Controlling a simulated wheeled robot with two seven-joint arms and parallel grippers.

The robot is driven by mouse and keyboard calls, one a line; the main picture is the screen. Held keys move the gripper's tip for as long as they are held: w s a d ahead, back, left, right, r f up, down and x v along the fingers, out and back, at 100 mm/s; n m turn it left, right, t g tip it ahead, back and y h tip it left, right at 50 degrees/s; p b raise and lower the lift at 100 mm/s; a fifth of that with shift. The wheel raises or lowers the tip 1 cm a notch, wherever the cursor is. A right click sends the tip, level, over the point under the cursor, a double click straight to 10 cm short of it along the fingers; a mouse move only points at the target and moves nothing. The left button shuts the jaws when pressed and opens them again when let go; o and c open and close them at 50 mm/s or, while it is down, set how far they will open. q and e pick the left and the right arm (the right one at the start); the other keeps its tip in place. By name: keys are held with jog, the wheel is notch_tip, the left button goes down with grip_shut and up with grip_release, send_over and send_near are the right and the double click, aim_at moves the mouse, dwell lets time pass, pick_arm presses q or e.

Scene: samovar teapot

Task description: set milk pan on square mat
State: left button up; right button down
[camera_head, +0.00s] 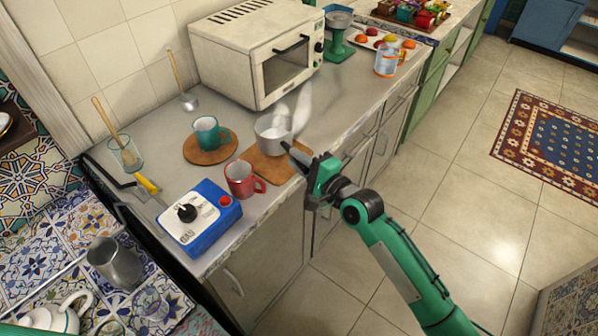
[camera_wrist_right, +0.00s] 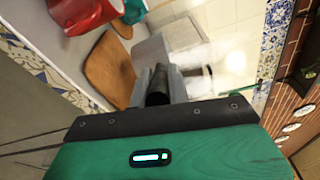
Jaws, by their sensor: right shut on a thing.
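The grey milk pan (camera_head: 272,136) is over the far part of the square wooden mat (camera_head: 270,171), with pale steam above it. I cannot tell whether its base touches the mat. My right gripper (camera_head: 297,156) is shut on the pan's handle, at the pan's right front side. In the right wrist view the dark handle (camera_wrist_right: 157,84) sits between the fingers, with the grey pan (camera_wrist_right: 150,55) behind it and the brown mat (camera_wrist_right: 108,68) beside it. My left gripper is not in view.
A red mug (camera_head: 240,180) stands just left of the mat. A teal mug (camera_head: 207,134) stands on a round wooden mat (camera_head: 198,156). A white oven (camera_head: 255,50) is behind the pan. A blue box with a knob (camera_head: 200,220) stands at the counter's near left.

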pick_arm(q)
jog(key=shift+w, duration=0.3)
pick_arm(e)
notch_tip(320, 180, down, 4)
jog(key=shift+f, duration=0.1)
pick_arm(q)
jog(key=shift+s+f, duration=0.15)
pick_arm(e)
jog(key=c, duration=1.8)
grip_release()
jog(key=shift+f+b, duration=0.2)
jog(key=shift+b, duration=0.1)
jog(key=o, duration=0.5)
jog(key=shift+c, duration=0.2)
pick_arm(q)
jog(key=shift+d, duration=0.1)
pick_arm(e)
jog(key=shift+r, duration=0.15)
